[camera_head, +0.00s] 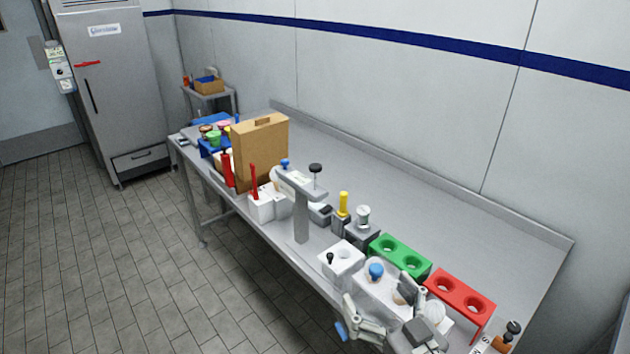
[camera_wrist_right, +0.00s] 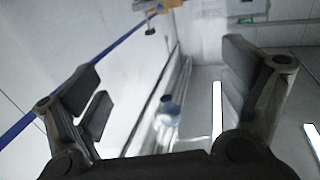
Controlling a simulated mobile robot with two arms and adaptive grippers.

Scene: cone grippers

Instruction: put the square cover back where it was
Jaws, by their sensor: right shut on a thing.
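My right gripper (camera_head: 385,305) is low over the near edge of the table. Its two fingers stand wide apart in the wrist view (camera_wrist_right: 168,100), and what they hold is not clear there. A whitish, blue-topped thing shows blurred between them, seemingly farther off. In the head view a pale flat piece with a blue knob (camera_head: 375,270) is just behind the fingers, partly hidden by them. A white block with a round hole and a small black knob (camera_head: 342,257) stands to its left. I cannot tell which is the square cover. My left gripper is not in view.
A green two-hole block (camera_head: 400,254) and a red two-hole block (camera_head: 459,299) stand beside the gripper. A grey T-shaped stand (camera_head: 301,215) rises to the left. A tall brown box (camera_head: 262,152) stands farther back. The table's wall side (camera_head: 430,200) is clear.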

